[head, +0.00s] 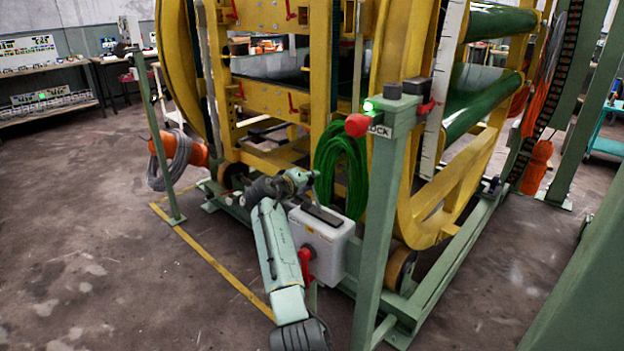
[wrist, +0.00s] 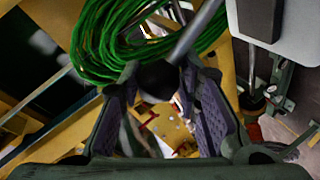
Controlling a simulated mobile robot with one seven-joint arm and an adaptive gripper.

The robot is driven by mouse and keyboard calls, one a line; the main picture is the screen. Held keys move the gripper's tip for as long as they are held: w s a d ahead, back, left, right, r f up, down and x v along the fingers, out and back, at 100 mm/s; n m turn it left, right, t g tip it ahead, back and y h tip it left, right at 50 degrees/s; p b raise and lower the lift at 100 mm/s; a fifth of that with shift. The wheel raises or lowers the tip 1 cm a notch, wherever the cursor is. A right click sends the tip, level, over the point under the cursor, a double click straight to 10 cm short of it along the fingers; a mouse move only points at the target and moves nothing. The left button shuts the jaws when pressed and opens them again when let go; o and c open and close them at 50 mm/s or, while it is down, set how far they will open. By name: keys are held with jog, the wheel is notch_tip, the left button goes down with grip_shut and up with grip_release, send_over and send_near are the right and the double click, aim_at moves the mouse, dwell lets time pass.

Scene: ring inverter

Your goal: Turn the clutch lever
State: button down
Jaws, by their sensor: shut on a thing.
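The clutch lever shows in the wrist view as a grey rod (wrist: 196,35) with a dark round knob at its end. My gripper (wrist: 160,78) has its two fingers on either side of the knob and is shut on it. The rod runs up and to the right from the fingers. In the head view my gripper (head: 306,180) is at the lower front of the yellow ring frame, just above a white box. There the lever is too small and hidden to make out clearly.
The white box (head: 322,240) with a red rotary handle (head: 306,262) stands close beside my arm. A coil of green cable (head: 341,172) hangs just behind my gripper. A green post (head: 378,215) with a red knob (head: 358,125) stands to the right. Open floor lies left.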

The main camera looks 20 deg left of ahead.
jog(key=shift+w+d+h, duration=0.15)
jog(key=shift+w+h, duration=0.05)
jog(key=shift+h, duration=0.1)
jog(key=c, duration=1.2)
grip_release()
jog(key=shift+c, duration=0.2)
jog(key=shift+s, duration=0.1)
jog(key=v, duration=1.2)
